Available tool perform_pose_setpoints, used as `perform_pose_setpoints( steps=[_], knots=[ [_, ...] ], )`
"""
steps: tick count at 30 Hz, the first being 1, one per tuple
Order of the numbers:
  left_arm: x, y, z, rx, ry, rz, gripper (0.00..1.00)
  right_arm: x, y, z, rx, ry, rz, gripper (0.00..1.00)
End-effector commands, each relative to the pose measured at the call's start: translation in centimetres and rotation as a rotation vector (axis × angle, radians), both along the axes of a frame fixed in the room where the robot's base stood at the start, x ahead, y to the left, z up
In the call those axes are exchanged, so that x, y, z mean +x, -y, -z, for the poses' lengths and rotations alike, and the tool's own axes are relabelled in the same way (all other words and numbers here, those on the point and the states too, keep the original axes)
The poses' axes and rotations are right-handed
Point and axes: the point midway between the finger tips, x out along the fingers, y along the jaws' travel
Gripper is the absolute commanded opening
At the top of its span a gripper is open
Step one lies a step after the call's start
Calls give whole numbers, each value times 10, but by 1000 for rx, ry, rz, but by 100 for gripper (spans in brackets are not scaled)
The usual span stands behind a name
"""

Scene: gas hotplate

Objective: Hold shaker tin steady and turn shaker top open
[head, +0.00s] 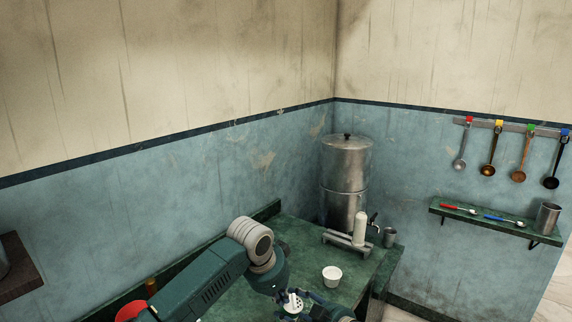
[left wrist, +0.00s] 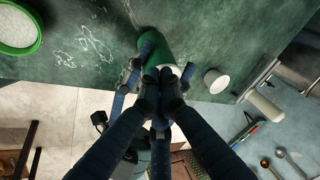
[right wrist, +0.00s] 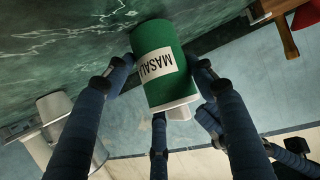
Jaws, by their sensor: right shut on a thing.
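The shaker tin is a green cylinder with a cream label reading MASALA (right wrist: 170,50). It also shows in the left wrist view (left wrist: 153,50). Its white shaker top (head: 292,302) has dark holes and sits on the tin in the head view. My right gripper (right wrist: 163,75) is shut around the tin, with fingers on both sides. My left gripper (left wrist: 160,76) has its fingertips together right beside the tin's top end. Nothing shows between those fingertips, and they hide part of the tin. I cannot tell whether they touch the top.
A white cup (head: 332,276) stands on the green counter beyond the grippers. A metal urn (head: 345,180) with a tap and a metal cup (head: 389,237) are further back. A green-rimmed bowl (left wrist: 17,28) of white grains is on the counter. A wall shelf (head: 480,220) is at right.

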Motion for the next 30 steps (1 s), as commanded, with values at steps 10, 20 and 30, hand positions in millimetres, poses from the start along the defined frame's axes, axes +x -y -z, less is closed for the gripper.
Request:
perform_pose_setpoints(
  steps=[10, 20, 30],
  knots=[
    [1, 3, 1, 0, 0, 0, 0, -5, 2, 14, -15, -21, -3, 26],
    [0, 3, 1, 0, 0, 0, 0, -5, 2, 14, -15, -21, -3, 26],
    [-6, 5, 3, -2, 0, 2, 0, -5, 2, 14, -15, -21, -3, 26]
  ],
)
